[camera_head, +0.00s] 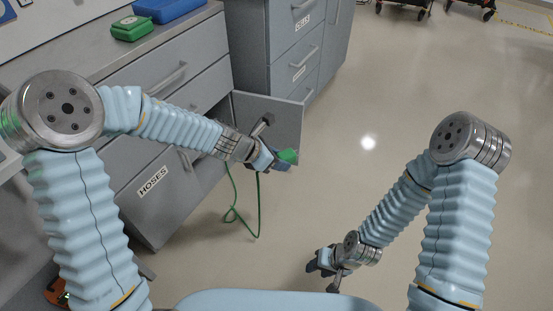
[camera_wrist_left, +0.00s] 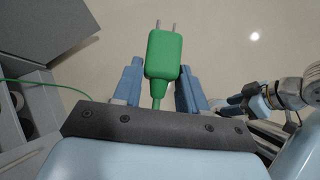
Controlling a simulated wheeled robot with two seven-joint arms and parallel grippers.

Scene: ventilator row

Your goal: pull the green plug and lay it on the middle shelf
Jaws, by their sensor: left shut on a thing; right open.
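The green plug (camera_wrist_left: 164,55) is between the blue fingers of my left gripper (camera_wrist_left: 160,85), with its two metal prongs pointing away from the gripper. The gripper is shut on it. In the head view the plug (camera_head: 288,156) shows at the tip of my left gripper (camera_head: 275,160), in front of an open grey cabinet door. A green cable (camera_head: 236,212) hangs below the gripper in a loop. My right gripper (camera_head: 322,263) is open and empty, low over the floor. I cannot make out the middle shelf.
The open cabinet door (camera_head: 283,122) stands out close to my left gripper. A green case (camera_head: 132,28) and a blue case (camera_head: 165,8) lie on the counter. The floor to the right is mostly clear.

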